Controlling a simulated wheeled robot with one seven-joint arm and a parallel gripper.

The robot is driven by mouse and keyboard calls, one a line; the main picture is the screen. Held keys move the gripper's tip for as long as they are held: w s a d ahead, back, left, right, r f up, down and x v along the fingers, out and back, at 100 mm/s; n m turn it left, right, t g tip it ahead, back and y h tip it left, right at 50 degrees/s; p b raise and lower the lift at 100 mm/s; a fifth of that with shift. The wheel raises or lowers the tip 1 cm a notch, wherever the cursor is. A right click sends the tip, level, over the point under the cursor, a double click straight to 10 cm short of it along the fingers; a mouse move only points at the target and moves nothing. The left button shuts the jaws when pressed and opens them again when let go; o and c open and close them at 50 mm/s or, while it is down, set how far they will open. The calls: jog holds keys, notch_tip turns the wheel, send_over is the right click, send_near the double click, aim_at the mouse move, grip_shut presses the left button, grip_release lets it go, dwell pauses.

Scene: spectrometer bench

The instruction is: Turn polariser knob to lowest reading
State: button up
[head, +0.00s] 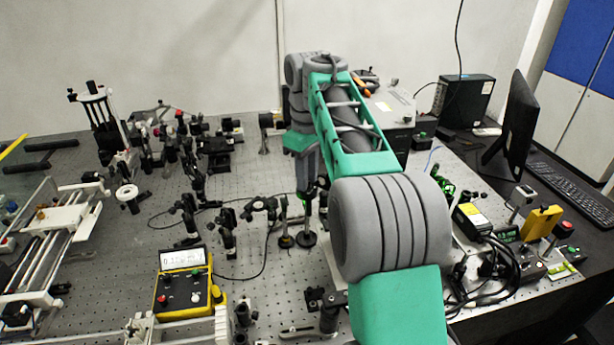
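A yellow-framed meter (185,283) stands at the front left of the perforated bench. Its white display (183,258) shows dark figures too small to read surely. My arm reaches from the front right to the back middle of the bench, and its end points down. My gripper (308,192) is small and dark there, close to post-mounted optics; its fingers are not clear, nor whether they touch anything. I cannot pick out the polariser knob for sure; it may be among the optics by my gripper or hidden by my arm.
Several optics on posts (228,220) stand left of my arm, with a black cable among them. A white rail frame (65,230) lies at the left. Cables and a yellow box (541,222) crowd the right side, beside a monitor (517,125) and keyboard (570,190).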

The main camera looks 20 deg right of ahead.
grip_shut()
jog(key=shift+n, duration=0.3)
jog(key=n, duration=1.2)
jog(key=shift+n, duration=0.3)
dwell(0.6)
jog(key=shift+o, duration=1.9)
grip_release()
